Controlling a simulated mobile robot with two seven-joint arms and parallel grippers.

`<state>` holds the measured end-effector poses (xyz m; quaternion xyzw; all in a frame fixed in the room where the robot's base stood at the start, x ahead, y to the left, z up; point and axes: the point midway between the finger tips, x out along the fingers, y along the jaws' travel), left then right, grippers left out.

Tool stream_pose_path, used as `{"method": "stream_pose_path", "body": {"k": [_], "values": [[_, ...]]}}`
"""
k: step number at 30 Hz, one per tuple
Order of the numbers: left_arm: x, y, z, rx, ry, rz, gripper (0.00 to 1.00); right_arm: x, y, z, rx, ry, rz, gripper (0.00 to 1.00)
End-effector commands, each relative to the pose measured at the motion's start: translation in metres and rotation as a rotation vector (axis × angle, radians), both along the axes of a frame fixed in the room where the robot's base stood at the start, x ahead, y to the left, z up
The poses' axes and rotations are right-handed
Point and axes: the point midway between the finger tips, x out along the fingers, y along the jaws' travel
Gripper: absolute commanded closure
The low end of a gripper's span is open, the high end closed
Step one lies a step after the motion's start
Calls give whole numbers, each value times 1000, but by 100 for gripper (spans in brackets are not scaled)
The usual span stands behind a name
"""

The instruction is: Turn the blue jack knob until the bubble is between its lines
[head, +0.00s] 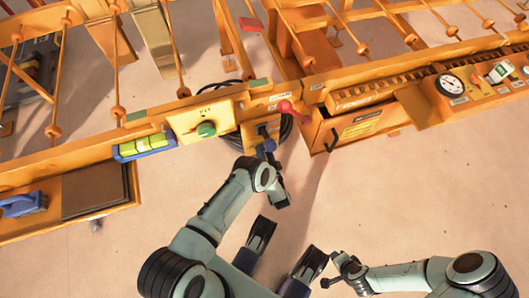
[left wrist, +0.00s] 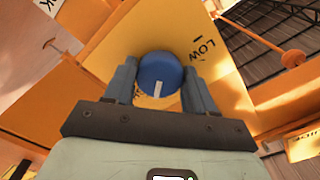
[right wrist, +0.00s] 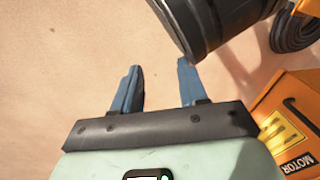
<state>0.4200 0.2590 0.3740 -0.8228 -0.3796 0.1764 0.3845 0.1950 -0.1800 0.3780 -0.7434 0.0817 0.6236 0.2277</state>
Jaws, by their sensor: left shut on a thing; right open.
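The blue jack knob (left wrist: 160,72) sits between the fingers of my left gripper (left wrist: 161,90), which is shut on it. A white mark on the knob points down in the left wrist view, and the word LOW is printed on the yellow panel to its right. In the head view the knob (head: 269,145) shows at the tip of my left gripper (head: 270,155). The bubble level (head: 146,146) is a yellow-green vial in a blue holder on the orange frame; its bubble is too small to place between lines. My right gripper (right wrist: 158,88) is open and empty above the floor.
An orange motor box (head: 348,128) and a round gauge (head: 450,84) are to the right. The floor (head: 400,190) in front is clear.

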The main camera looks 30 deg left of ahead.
Motion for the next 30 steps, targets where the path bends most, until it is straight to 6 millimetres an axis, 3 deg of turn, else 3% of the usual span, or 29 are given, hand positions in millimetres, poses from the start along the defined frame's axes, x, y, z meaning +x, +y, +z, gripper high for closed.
{"method": "stream_pose_path", "body": {"k": [7,8,9,10,20,26,30], "values": [[-3,0,-3,-2,9,4,75,0,0,0,0,1,0,57],[-3,0,-3,-3,8,4,35,0,0,0,0,1,0,57],[-3,0,-3,-3,7,3,22,0,0,0,0,1,0,57],[-3,0,-3,-3,7,3,20,0,0,0,0,1,0,57],[-3,-2,-1,-3,2,1,20,1,0,1,0,-2,1,57],[-21,-24,0,-3,6,-2,20,12,2,14,0,-40,3,57],[-42,-50,0,-4,6,-3,20,22,4,25,-3,-77,4,57]]}}
